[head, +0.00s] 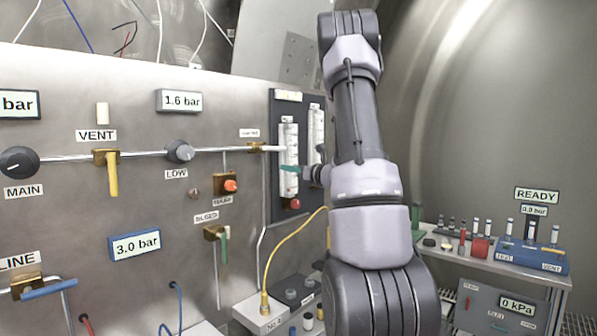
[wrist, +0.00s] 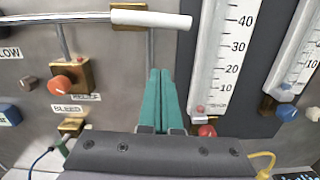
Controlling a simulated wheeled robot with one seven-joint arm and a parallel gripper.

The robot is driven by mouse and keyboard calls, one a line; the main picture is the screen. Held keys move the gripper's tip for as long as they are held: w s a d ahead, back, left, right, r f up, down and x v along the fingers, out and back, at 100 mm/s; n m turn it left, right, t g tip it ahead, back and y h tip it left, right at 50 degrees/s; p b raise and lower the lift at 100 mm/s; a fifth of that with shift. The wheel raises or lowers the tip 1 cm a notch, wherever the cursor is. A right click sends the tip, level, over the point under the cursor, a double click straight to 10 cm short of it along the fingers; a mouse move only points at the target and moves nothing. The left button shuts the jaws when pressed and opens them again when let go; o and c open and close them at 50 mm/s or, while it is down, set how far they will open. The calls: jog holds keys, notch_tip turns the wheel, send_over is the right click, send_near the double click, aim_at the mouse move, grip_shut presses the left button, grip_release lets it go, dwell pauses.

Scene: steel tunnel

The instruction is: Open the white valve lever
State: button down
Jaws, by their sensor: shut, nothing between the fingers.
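The white valve lever (head: 272,148) sits on a small brass valve body (head: 255,147) on the panel, left of the flow tubes. In the wrist view the white lever (wrist: 152,19) lies horizontal, in line with the pipe. My gripper (wrist: 160,72) has teal fingers pressed together with nothing between them. The fingertips are below the lever in the wrist view and apart from it in the picture. In the head view my gripper (head: 290,168) shows in front of the flow tube, just below and right of the lever. The gap in depth is unclear.
A flow tube (wrist: 222,55) stands close right of the fingers, with a red knob (wrist: 207,130) below it. An orange relief knob (wrist: 62,83) is to the left. A yellow lever (head: 112,175) and a green lever (head: 225,248) are on the panel. A yellow hose (head: 290,240) hangs below.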

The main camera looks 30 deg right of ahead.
aim_at(273, 148)
jog(key=shift+w+a+r, duration=0.1)
jog(key=shift+w+r, duration=0.25)
jog(key=shift+r, duration=0.3)
jog(key=shift+w+a+r, duration=0.1)
jog(key=shift+w+r, duration=0.3)
jog(key=shift+r, duration=0.3)
jog(key=shift+w+a+r, duration=0.1)
jog(key=shift+w+r, duration=0.25)
jog(key=shift+r, duration=0.3)
jog(key=shift+w+d+r+n, duration=0.1)
jog(key=shift+d+r+n, duration=0.05)
jog(key=shift+r+n, duration=0.5)
